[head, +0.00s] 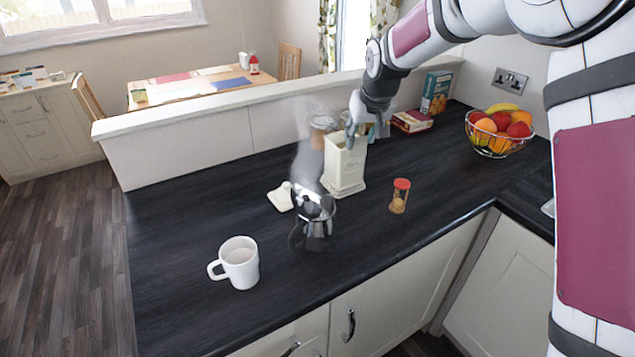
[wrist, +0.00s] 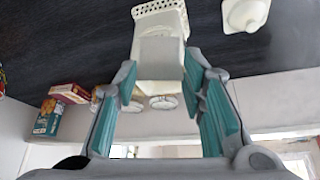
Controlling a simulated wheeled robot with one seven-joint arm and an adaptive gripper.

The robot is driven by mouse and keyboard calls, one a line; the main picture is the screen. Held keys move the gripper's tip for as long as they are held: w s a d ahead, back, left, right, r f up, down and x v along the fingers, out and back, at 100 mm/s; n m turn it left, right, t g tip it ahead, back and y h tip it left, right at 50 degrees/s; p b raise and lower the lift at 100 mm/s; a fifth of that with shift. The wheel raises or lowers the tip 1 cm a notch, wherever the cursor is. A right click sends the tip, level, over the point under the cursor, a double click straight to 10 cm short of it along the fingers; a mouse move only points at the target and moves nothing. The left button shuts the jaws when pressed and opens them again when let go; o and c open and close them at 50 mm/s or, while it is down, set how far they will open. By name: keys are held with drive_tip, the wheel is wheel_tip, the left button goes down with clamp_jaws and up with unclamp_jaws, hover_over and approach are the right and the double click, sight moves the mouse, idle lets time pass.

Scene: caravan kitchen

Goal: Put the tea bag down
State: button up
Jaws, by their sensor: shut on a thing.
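My gripper (head: 352,138) is over the open top of a tall cream canister (head: 344,175), its fingertips close to the rim. The wrist view shows the teal-padded fingers (wrist: 160,82) spread on either side of a flat greyish-white piece (wrist: 162,58), which appears to be the tea bag held between them. This piece covers part of the canister (wrist: 160,18), whose base has a lattice band. The tea bag cannot be made out in the head view. The canister's lid (head: 281,196) lies on the counter and also shows in the wrist view (wrist: 245,14).
A steaming metal pot (head: 314,216) stands close in front of the canister. A white mug (head: 240,263) is at front left. A red-lidded jar (head: 399,196) stands to the right. Boxes (head: 436,92) and a fruit bowl (head: 497,133) are at the back right. The dark counter's left side is clear.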

drive_tip(key=w+a+n+y+b, duration=0.2)
drive_tip(key=a+n, duration=0.2)
drive_tip(key=a, duration=0.8)
drive_tip(key=s+d+p, duration=0.3)
drive_tip(key=s+d, duration=0.1)
drive_tip(key=s, duration=0.6)
drive_tip(key=s+d+p, duration=0.2)
drive_tip(key=s+d, duration=0.1)
drive_tip(key=s, duration=0.7)
drive_tip(key=s+d+p, duration=0.3)
drive_tip(key=s+d, duration=0.1)
drive_tip(key=s, duration=0.6)
drive_tip(key=w+a+f, duration=0.2)
drive_tip(key=w, duration=0.5)
drive_tip(key=w+a+f+b, duration=0.1)
drive_tip(key=w+a+f, duration=0.1)
drive_tip(key=w, duration=0.6)
drive_tip(key=shift+w+f, duration=0.1)
drive_tip(key=shift+f, duration=0.15)
drive_tip(key=shift+f+b, duration=0.3)
drive_tip(key=shift+f, duration=0.05)
drive_tip(key=shift+f, duration=0.1)
